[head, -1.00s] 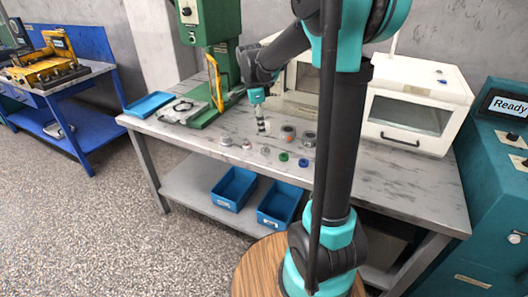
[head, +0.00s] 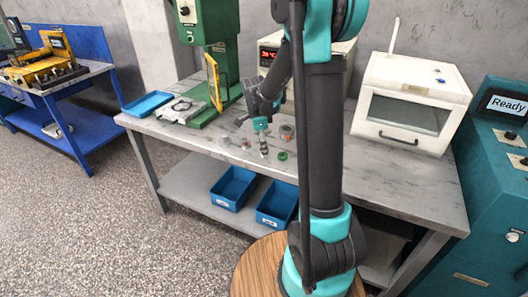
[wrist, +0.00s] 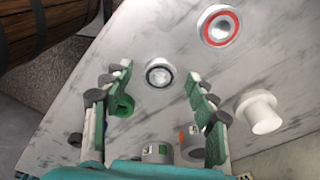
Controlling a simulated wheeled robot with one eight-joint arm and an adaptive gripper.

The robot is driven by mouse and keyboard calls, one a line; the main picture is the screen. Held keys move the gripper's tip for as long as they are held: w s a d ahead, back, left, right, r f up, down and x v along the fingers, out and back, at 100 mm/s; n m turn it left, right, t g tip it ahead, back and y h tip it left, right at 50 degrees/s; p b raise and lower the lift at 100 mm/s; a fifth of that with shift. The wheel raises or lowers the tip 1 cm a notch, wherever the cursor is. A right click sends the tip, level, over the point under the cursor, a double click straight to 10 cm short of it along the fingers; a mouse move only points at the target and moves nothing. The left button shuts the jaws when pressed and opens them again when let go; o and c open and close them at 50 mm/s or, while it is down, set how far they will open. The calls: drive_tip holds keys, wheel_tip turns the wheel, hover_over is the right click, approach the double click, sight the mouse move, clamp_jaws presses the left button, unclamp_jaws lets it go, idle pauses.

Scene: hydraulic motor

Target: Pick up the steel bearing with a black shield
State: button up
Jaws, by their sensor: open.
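The steel bearing with a black shield (wrist: 159,72) lies flat on the grey marbled worktop, a small metal ring with a dark band and a pale centre. In the wrist view it shows between the tips of my gripper (wrist: 157,82), which is open and empty. The height left between fingertips and bearing is hard to judge. In the head view my gripper (head: 264,153) points down over the small parts, and I cannot make out the bearing there.
A red-ringed bearing (wrist: 218,26), a white flanged part (wrist: 260,112), a green ring (wrist: 122,105) and grey cylinders (wrist: 157,152) lie close around. The green ring is beside the left finger. A green press (head: 212,60) and white box (head: 412,100) stand on the bench (head: 400,180).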

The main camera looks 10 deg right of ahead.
drive_tip(key=shift+c, duration=0.3)
drive_tip(key=c, duration=1.2)
drive_tip(key=shift+r, duration=0.15)
